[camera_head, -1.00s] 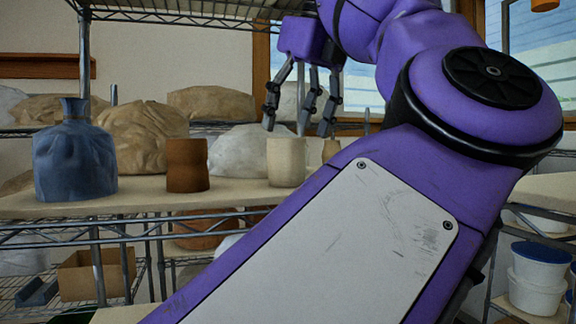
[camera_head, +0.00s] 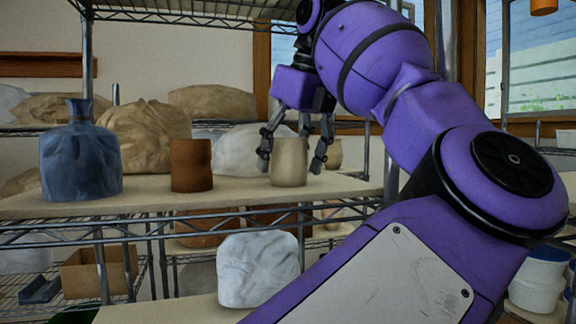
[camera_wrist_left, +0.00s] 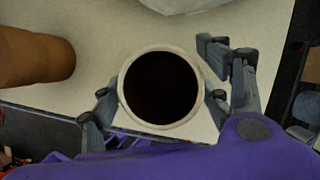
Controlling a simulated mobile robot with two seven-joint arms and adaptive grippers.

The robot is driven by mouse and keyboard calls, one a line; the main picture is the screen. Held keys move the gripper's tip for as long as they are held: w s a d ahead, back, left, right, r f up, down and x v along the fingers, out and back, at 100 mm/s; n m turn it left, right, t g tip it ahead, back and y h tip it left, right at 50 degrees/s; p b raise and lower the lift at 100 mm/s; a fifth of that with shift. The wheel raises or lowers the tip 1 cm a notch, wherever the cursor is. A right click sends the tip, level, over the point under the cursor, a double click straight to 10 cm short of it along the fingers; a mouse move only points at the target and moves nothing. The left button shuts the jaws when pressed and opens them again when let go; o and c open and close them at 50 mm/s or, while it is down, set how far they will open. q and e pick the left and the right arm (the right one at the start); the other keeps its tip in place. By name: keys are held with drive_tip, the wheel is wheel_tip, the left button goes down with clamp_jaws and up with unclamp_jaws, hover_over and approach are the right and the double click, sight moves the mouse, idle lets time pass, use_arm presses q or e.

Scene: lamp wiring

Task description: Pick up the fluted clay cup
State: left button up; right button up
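A cream clay cup (camera_head: 293,172) stands upright on the shelf board; I cannot make out fluting on its side. My left gripper (camera_head: 291,158) hangs over it, fingers pointing down on either side of it, with small gaps showing. In the left wrist view the cup's round rim (camera_wrist_left: 123,88) and dark inside show from above, between the spread fingers of the left gripper (camera_wrist_left: 160,100). A brown clay cup (camera_head: 191,166) stands to the left on the same board, and shows at the left of the wrist view (camera_wrist_left: 35,58). My right gripper is not in view.
A blue wrapped jar (camera_head: 80,160) stands at the shelf's left. Wrapped lumps (camera_head: 145,135) and a small tan pot (camera_head: 334,154) sit behind the cups. A wire shelf (camera_head: 190,10) hangs above. The front board (camera_head: 135,192) is bare between the pieces.

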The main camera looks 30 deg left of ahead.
use_arm(q)
drive_tip(key=c, duration=1.4)
drive_tip(key=shift+r, duration=0.15)
